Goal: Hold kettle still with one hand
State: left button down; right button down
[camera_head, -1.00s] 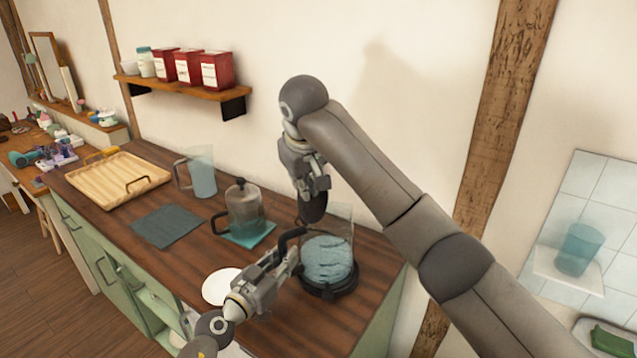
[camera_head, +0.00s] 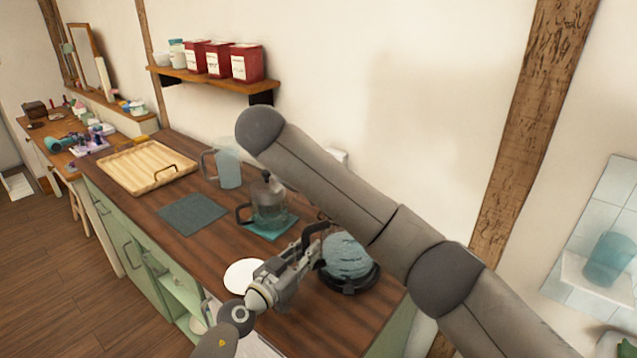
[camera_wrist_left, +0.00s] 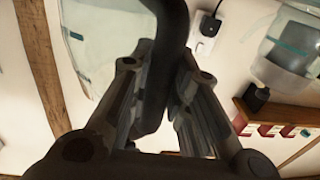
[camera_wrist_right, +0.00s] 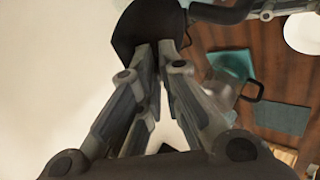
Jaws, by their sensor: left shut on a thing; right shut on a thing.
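The kettle (camera_head: 349,258) has a clear body with bluish contents and a black base, and stands upright at the counter's right end. Its black handle (camera_wrist_left: 166,60) runs between the fingers of my left gripper (camera_head: 314,247), which is shut on it; the jaws also show in the left wrist view (camera_wrist_left: 165,85). My right gripper (camera_wrist_right: 160,50) is shut on a dark, rounded piece (camera_wrist_right: 143,27), possibly the kettle's lid, seen in the right wrist view. In the head view my right arm hides that gripper and part of the kettle's top.
A glass press pot (camera_head: 268,203) stands on a teal mat (camera_head: 272,230) left of the kettle. A clear pitcher (camera_head: 228,168), a grey-blue cloth (camera_head: 193,213), a wooden tray (camera_head: 130,168) and a white disc (camera_head: 243,276) lie around it. A wall shelf (camera_head: 205,82) holds tins.

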pick_arm(q)
jog(key=shift+d+r, duration=0.35)
jog(key=shift+r, duration=0.1)
pick_arm(e)
jog(key=shift+s+a+f, duration=0.1)
jog(key=shift+s+f, duration=0.05)
jog(key=shift+f, duration=0.45)
jog(key=shift+s+a+f, duration=0.1)
jog(key=shift+f, duration=0.5)
pick_arm(q)
jog(key=shift+a, duration=0.15)
pick_arm(e)
jog(key=c, duration=1.3)
grip_release()
jog(key=shift+w, duration=0.1)
pick_arm(q)
jog(key=shift+w+a, duration=0.15)
pick_arm(e)
jog(key=shift+g, duration=0.3)
pick_arm(q)
jog(key=shift+w+f, duration=0.2)
jog(key=shift+w, duration=0.1)
jog(key=shift+s+f, duration=0.15)
jog(key=shift+f, duration=0.1)
pick_arm(e)
jog(key=v, duration=1.2)
jog(key=shift+r, duration=0.3)
